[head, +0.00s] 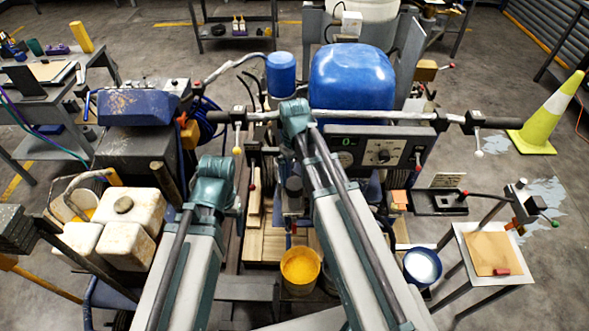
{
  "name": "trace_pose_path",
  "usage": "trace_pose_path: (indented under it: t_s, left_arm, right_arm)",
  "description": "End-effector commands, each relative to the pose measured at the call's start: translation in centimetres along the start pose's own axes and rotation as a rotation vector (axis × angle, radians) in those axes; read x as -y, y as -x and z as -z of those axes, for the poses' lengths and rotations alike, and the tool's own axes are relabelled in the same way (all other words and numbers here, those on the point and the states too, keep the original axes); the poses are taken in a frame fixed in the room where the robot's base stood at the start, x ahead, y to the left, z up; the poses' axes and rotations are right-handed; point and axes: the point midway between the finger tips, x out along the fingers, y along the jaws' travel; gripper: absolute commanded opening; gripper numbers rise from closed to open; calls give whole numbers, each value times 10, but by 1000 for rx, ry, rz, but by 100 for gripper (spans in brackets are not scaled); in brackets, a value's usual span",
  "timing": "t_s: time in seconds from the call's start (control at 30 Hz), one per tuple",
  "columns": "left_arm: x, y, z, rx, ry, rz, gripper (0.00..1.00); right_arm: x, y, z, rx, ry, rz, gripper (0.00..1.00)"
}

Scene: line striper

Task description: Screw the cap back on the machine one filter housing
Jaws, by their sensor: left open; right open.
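My two arms reach forward from the bottom edge, over the line striper. The left arm ends in a teal joint left of the middle, and the right arm ends in a teal joint at the handlebar. No gripper fingers show; my own arm links hide what lies beneath and beyond them. A small blue cylinder (281,75) stands behind the handlebar (360,116), beside the big blue tank (351,80). A dark cylinder (294,187) shows between my arms. I cannot tell which part is the filter housing, and I cannot make out its cap.
A control panel (379,152) with a green readout sits below the handlebar. An orange-filled bucket (300,268) and a blue bucket (422,266) stand low in front. Stained white jugs (129,215) are at left. A small table (492,240) and a yellow cone (545,118) are at right.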

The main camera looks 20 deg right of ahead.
Motion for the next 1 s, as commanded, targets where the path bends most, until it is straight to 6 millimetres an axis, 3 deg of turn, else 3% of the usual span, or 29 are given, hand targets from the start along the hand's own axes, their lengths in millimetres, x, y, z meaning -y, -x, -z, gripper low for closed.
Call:
trace_pose_path:
  t_s: [0.03, 0.5, 1.0]
  left_arm:
    - [-1, -12, 1, 0, 0, 0, 78]
    - [-6, -61, 4, 0, 1, 0, 78]
    - [-6, -64, 4, 0, 1, 0, 78]
  right_arm:
    - [0, -12, 0, 0, 0, 0, 100]
    - [0, -61, 0, 0, 0, 0, 100]
    - [0, -64, 0, 0, 0, 0, 100]
